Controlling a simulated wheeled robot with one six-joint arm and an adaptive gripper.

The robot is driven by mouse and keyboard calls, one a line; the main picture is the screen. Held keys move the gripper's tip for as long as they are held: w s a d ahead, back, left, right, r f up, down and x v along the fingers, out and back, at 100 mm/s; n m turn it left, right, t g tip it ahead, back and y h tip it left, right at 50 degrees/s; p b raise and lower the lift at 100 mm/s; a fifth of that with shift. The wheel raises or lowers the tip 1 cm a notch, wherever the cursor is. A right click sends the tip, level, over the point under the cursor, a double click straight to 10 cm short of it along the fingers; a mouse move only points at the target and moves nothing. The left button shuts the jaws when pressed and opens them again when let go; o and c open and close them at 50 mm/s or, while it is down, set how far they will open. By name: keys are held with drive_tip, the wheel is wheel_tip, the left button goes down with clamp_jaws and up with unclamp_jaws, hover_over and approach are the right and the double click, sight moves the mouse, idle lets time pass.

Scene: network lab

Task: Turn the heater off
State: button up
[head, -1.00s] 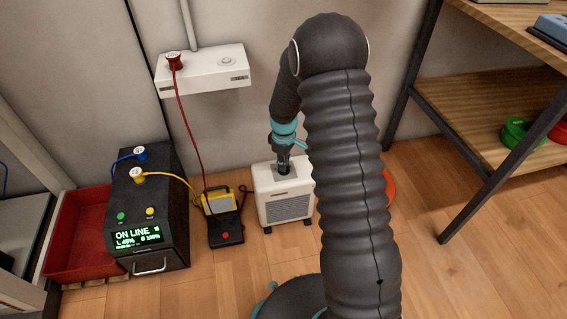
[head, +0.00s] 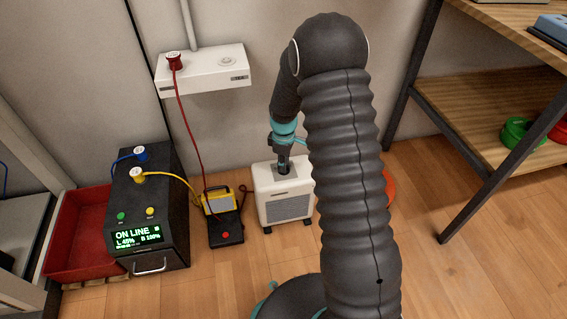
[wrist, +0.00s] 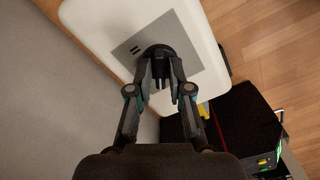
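The heater (head: 284,207) is a small white box on the floor against the wall, left of my arm in the head view. Its white top (wrist: 105,35) fills the upper middle of the wrist view. In the head view my gripper (head: 283,165) meets the heater's top and hides the dial. The dial's setting is not readable.
A black power unit (head: 150,210) with a lit "ON LINE" display stands left, beside a red bin (head: 80,235). A yellow device (head: 218,201) and a black box with a red button (head: 226,234) stand between. A wooden shelf (head: 480,110) is at right.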

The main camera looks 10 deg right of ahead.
drive_tip(key=shift+o, duration=0.5)
wheel_tip(320, 180, up, 12)
idle(0.4)
idle(0.4)
